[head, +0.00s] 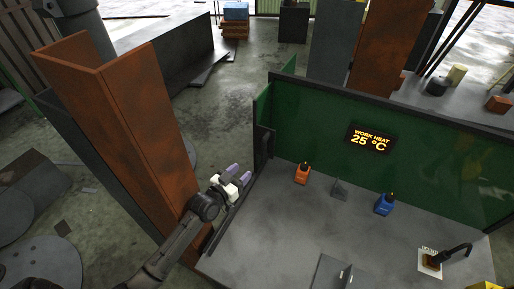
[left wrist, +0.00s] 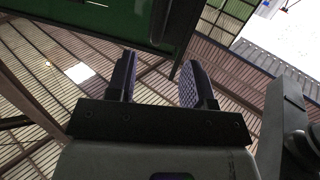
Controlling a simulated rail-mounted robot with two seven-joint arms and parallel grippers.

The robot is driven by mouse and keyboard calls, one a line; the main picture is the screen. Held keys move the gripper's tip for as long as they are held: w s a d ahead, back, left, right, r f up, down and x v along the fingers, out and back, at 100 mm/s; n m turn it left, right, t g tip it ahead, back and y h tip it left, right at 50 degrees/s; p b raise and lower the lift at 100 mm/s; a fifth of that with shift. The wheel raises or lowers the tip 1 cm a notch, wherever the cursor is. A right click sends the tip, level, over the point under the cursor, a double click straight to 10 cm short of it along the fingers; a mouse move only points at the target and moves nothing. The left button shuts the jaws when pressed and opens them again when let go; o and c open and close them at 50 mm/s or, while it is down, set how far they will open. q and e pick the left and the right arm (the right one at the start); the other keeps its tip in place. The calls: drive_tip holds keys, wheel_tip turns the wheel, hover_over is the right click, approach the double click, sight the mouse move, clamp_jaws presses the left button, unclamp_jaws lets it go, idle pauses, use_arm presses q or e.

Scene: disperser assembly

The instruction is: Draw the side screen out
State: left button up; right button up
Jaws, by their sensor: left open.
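My left gripper (head: 235,175) is at the left edge of the grey worktop, with its fingers pointing up and to the right. It is open, and nothing shows between its fingers (left wrist: 160,84) in the left wrist view. A dark upright piece (head: 263,147), which looks like the edge or handle of the side screen, stands at the left end of the green back screen (head: 310,120), just beyond the fingertips and apart from them. A narrow green panel (head: 263,105) shows above it. In the left wrist view a green panel with a dark frame (left wrist: 90,18) is overhead. My right gripper is not in view.
An orange-brown steel column (head: 130,130) rises close to the left of my arm. A display (head: 369,140) reads 25 °C. The worktop's left part is clear.

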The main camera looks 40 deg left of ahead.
sight(262, 150)
use_arm(q)
drive_tip(key=w, duration=0.9)
drive_tip(key=w+a+b, duration=0.1)
drive_tip(key=w, duration=0.3)
drive_tip(key=shift+w+r, duration=0.3)
drive_tip(key=shift+w, duration=0.1)
clamp_jaws()
